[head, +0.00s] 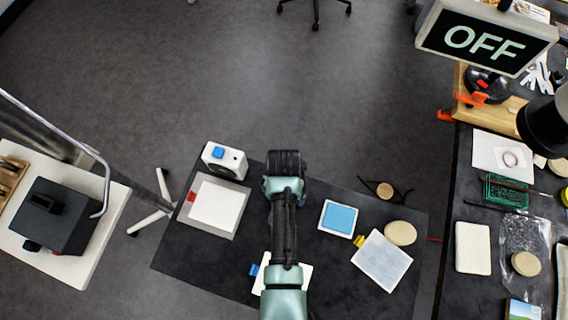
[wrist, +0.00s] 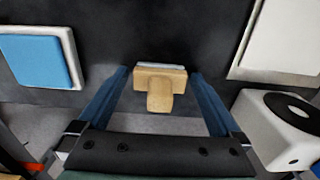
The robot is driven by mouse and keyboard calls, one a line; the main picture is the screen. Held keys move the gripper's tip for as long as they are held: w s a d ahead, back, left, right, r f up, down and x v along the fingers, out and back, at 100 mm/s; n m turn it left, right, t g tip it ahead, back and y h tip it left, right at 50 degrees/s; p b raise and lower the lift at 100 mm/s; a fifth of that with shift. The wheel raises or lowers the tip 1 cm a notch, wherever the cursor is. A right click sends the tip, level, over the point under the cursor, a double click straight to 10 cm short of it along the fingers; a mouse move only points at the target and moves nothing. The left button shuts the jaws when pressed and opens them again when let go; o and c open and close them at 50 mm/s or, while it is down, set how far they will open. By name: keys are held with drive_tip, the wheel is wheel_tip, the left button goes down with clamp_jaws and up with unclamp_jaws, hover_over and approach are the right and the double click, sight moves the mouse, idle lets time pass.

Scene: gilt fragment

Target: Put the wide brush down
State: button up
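The wide brush (wrist: 158,80) shows in the wrist view, with a wooden head and stubby handle and a thin pale bristle strip at its far edge. It appears to lie on the dark table top (wrist: 110,35). My gripper (wrist: 160,74) has its two blue fingers spread on either side of it, with a visible gap to the brush on each side. In the head view my gripper (head: 285,165) points down over the back edge of the table, and the brush is hidden beneath it.
An "OFF" sign (head: 486,38) hangs upper right.

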wheel_tip(320, 180, up, 12)
drive_tip(key=shift+r, duration=0.15)
idle(0.5)
idle(0.5)
